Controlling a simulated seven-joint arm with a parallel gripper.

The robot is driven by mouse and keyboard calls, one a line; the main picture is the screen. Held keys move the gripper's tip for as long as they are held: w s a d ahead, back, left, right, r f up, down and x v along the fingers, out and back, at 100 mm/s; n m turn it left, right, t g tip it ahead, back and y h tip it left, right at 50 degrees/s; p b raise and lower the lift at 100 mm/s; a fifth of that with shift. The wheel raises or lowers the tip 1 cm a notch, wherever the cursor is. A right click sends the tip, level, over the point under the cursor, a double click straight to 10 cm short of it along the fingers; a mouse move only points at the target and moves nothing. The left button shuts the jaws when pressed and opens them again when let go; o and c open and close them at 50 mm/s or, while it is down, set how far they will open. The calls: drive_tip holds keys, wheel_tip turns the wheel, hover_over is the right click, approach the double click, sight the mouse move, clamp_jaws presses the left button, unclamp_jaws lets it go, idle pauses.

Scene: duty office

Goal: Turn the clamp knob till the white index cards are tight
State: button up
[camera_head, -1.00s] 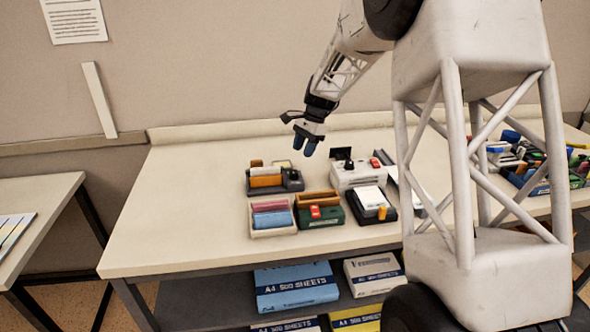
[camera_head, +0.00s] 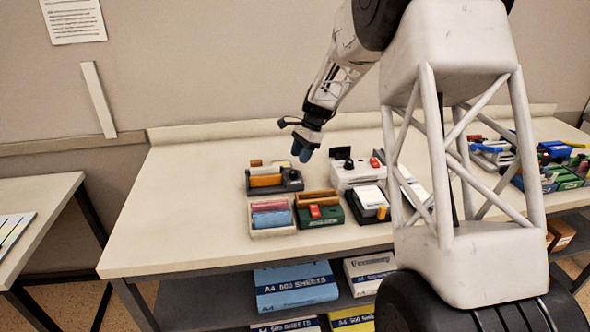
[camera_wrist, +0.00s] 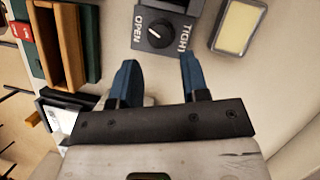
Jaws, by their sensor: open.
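The clamp knob (camera_wrist: 156,37) is a dark round knob with a white pointer mark, on a dark plate lettered OPEN and TIGHT. In the head view the dark clamp box (camera_head: 291,185) stands at the back left of the group, with an orange bar (camera_head: 265,181) across it. A thin pale strip shows behind the bar; I cannot tell whether it is the white index cards. My gripper (camera_wrist: 158,72) is open and empty. Its blue fingertips lie either side of the knob's line in the wrist view, apart from the knob. In the head view my gripper (camera_head: 302,153) hangs above the table, behind the clamp box.
A white box (camera_head: 345,178) and a black tray with a white stack (camera_head: 357,214) are at right. A yellow pad (camera_wrist: 240,25) lies near the knob.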

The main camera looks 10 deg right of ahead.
sight(294, 171)
drive_tip(key=shift+x, duration=2.8)
drive_tip(key=shift+c, duration=0.2)
drive_tip(key=c, duration=0.6)
drive_tip(key=shift+m, duration=0.3)
drive_tip(key=shift+s+m+t, duration=0.1)
drive_tip(key=shift+m+t, duration=0.5)
drive_tip(key=shift+m, duration=0.85)
drive_tip(key=shift+s+m+t, duration=0.1)
drive_tip(key=shift+m+t, duration=0.5)
drive_tip(key=shift+m, duration=0.85)
